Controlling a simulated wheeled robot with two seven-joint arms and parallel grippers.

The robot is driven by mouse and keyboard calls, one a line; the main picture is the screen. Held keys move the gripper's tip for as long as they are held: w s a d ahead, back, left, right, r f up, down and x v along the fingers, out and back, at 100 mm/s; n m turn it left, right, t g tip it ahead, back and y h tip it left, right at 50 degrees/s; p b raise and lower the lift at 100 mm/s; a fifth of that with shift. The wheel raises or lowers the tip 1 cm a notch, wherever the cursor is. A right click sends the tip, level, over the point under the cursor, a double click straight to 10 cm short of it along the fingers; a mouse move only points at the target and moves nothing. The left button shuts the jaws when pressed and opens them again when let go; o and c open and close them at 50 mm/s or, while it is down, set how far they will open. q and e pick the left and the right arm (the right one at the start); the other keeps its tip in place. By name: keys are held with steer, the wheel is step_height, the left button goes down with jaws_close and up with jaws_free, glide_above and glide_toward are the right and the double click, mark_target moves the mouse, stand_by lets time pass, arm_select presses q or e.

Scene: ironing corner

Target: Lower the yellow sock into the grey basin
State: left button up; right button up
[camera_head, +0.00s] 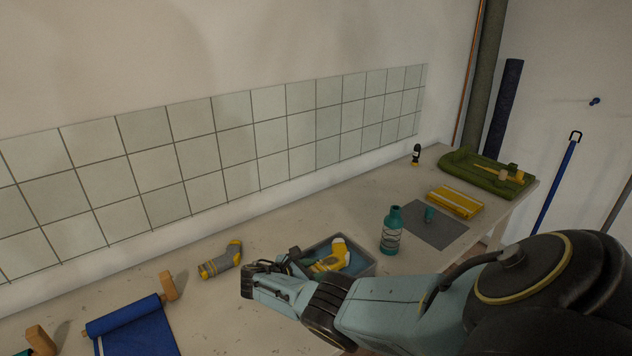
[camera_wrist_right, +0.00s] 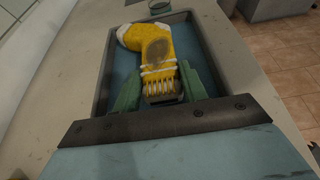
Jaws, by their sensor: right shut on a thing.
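My right gripper (camera_wrist_right: 160,86) is shut on the ribbed cuff of the sock. In the head view the hand (camera_head: 292,264) is at the left end of the grey basin (camera_head: 366,269). The basin has a blue inside, and its rim (camera_wrist_right: 98,60) surrounds the sock in the wrist view. I cannot tell whether the sock touches the basin's bottom. My left gripper is not in view.
A grey and yellow sock (camera_head: 220,263) lies left of the basin. A blue cloth roll (camera_head: 128,318) lies at front left.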

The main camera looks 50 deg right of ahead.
steer(key=shift+f+b, duration=0.8)
steer(key=shift+f, duration=0.05)
stand_by(0.4)
steer(key=o, duration=1.1)
steer(key=shift+c, duration=0.2)
